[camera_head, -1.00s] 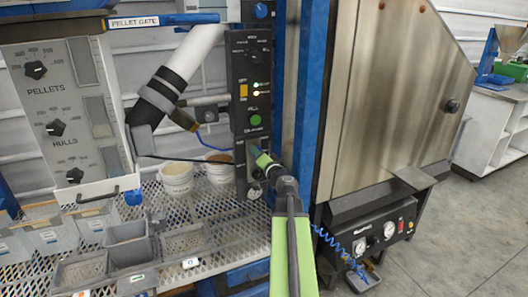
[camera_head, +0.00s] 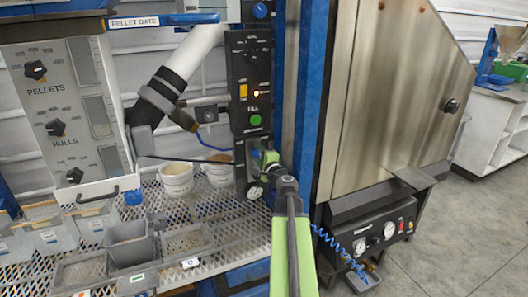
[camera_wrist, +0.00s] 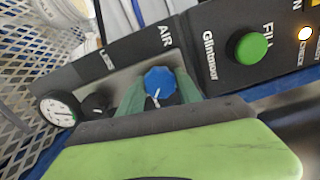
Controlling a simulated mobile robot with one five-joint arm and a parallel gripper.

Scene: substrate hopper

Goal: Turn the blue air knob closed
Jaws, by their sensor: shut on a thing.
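The blue air knob (camera_wrist: 158,80) sits on a dark panel beside the printed word AIR in the wrist view. A white pointer mark shows on its face. My gripper (camera_wrist: 160,92) has its green fingers on either side of the knob, shut on it. In the head view my gripper (camera_head: 262,160) is at the lower part of the black control panel (camera_head: 251,80), and it hides the knob there.
A pressure gauge (camera_wrist: 60,109) and a small black knob (camera_wrist: 97,104) are beside the air knob. A green FILL button (camera_wrist: 251,48) and a lit amber lamp (camera_wrist: 305,34) are on the panel to the right. White buckets (camera_head: 177,180) stand on the mesh shelf to the left.

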